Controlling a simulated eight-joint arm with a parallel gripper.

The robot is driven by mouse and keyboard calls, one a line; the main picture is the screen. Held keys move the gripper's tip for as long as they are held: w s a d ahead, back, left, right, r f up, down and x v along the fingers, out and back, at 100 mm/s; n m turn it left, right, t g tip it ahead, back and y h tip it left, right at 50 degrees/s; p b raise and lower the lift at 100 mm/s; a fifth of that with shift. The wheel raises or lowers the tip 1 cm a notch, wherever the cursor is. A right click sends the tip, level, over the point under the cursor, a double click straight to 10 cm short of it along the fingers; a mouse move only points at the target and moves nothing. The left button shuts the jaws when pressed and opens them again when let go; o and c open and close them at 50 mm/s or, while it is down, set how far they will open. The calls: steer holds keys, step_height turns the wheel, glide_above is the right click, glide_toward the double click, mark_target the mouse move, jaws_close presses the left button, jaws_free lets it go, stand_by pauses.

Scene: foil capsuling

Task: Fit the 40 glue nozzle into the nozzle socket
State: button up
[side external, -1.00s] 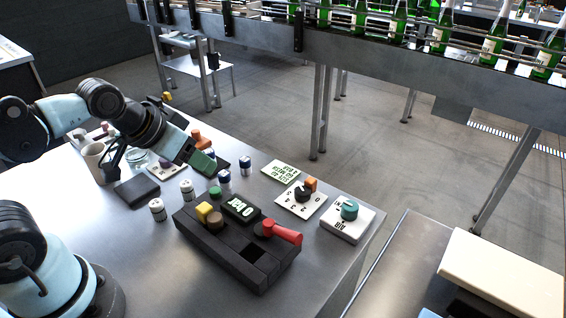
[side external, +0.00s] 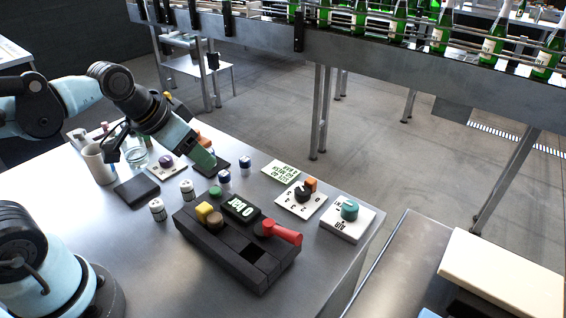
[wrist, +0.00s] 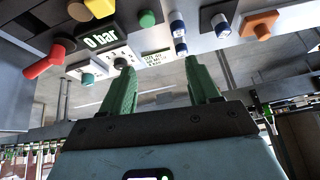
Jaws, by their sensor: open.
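My gripper (side external: 206,163) has green fingers and hangs tilted over the back middle of the table. In the wrist view its fingers (wrist: 161,80) are spread with nothing between them. Several small white cylinders with blue or dark bands stand nearby. One blue-banded cylinder (side external: 225,179) stands just right of and below my fingertips, and another (side external: 246,165) is farther right.
The black block (side external: 225,255) carries a display, a red handle (side external: 283,231) and yellow, brown and green knobs. White dial plates (side external: 347,225) stand right. A mug (side external: 99,163) and glass jar are left. The front left table is clear.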

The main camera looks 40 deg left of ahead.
steer(key=w+a+m+g+h, duration=0.1)
steer(key=w+a+m+g, duration=0.2)
steer(key=w+a+m, duration=0.2)
glide_above(224, 173)
steer(key=s, duration=0.2)
steer(key=shift+f, duration=3.35)
steer(key=shift+m+g+h, duration=0.3)
steer(key=shift+a+x, duration=0.15)
steer(key=shift+x, duration=0.7)
steer(key=shift+a+x, duration=0.2)
steer(key=shift+x, duration=0.7)
steer(key=shift+a+x, duration=0.15)
steer(key=shift+x, duration=0.7)
steer(key=shift+w, duration=0.15)
steer(key=shift+c, duration=0.2)
jaws_close()
steer(key=shift+r, duration=0.15)
